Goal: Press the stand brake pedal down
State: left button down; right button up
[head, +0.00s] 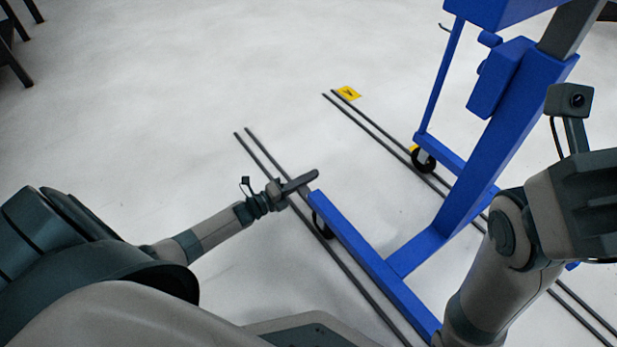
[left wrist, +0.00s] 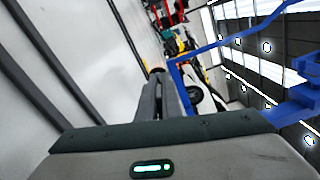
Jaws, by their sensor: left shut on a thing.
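The blue wheeled stand (head: 365,246) is on the right of the head view. A yellow pedal-like piece (head: 413,148) shows beside its far caster (head: 424,160). The near caster (head: 321,224) is partly hidden under the left end of the near leg; no pedal shows clearly there.
Dark parallel floor rails (head: 350,267) run under the stand. A yellow marker (head: 348,92) lies by the farther rails.

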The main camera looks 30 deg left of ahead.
pick_arm(q)
jog(key=shift+f+n, duration=0.15)
jog(key=shift+n, duration=0.15)
notch_tip(320, 180, down, 2)
jog(key=n, duration=0.4)
jog(key=shift+f+n, duration=0.25)
jog(key=shift+n, duration=0.45)
jog(key=c, duration=1.9)
grip_release()
jog(key=shift+c, duration=0.2)
jog(key=shift+s, duration=0.1)
